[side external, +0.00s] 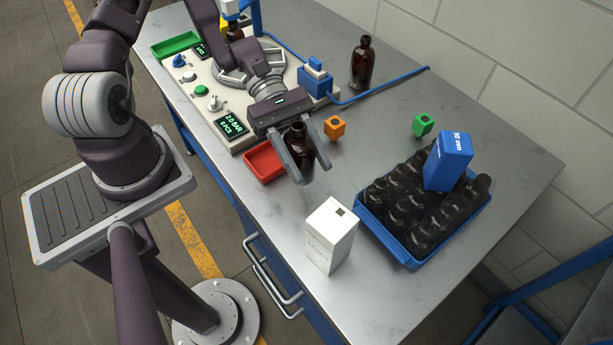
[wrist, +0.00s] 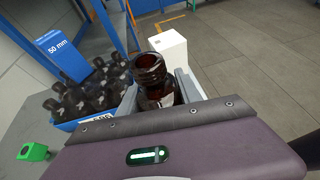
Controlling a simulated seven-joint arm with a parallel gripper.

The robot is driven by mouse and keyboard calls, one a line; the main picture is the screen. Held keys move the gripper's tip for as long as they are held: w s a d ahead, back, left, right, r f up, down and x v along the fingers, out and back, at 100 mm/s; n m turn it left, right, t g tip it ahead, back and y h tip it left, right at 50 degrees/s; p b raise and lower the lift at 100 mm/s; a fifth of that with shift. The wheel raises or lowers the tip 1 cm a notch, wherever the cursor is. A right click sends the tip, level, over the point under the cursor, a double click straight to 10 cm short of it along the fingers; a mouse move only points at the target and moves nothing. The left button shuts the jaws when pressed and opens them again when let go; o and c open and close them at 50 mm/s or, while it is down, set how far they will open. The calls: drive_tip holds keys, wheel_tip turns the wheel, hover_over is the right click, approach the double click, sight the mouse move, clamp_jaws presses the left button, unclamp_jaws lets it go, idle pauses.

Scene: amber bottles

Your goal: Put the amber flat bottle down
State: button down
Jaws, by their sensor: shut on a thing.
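My gripper (side external: 311,174) is shut on an amber bottle (side external: 298,141), with one finger on each side of its body. The bottle is roughly upright, over the bench between the red tray and the white box. I cannot tell whether its base touches the bench. In the wrist view the bottle's open threaded neck (wrist: 149,68) rises between my gripper's fingers (wrist: 160,88), and a pale label shows below it. Its lower part is hidden by my gripper. Another amber bottle (side external: 362,64) stands at the back of the bench, near the wall.
A white box (side external: 331,236) stands near the front edge. A blue crate (side external: 408,259) of dark bottles, with a blue box (side external: 448,161) on top, is to the right. Orange (side external: 334,128) and green (side external: 423,125) blocks lie behind. A red tray (side external: 264,162) is beside my gripper.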

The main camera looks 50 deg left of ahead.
drive_tip(key=shift+w+a+r+t, duration=0.1)
drive_tip(key=shift+w+r+t, duration=0.2)
drive_tip(key=shift+w+r, duration=0.5)
drive_tip(key=w+a+n+t+y, duration=0.1)
drive_tip(key=w+a+n+t, duration=0.2)
drive_tip(key=w, duration=0.6)
drive_tip(key=w+a+n+t+y, duration=0.15)
drive_tip(key=w+n+t, duration=0.25)
drive_tip(key=w, duration=0.6)
drive_tip(key=w+a+n+t+y, duration=0.1)
drive_tip(key=w+a+n+t, duration=0.25)
drive_tip(key=w, duration=0.55)
drive_tip(key=f, duration=0.8)
drive_tip(key=shift+w+a+f, duration=0.3)
drive_tip(key=shift+w+f, duration=0.05)
drive_tip(key=shift+f, duration=0.3)
drive_tip(key=shift+f, duration=0.15)
drive_tip(key=c, duration=0.8)
unclamp_jaws()
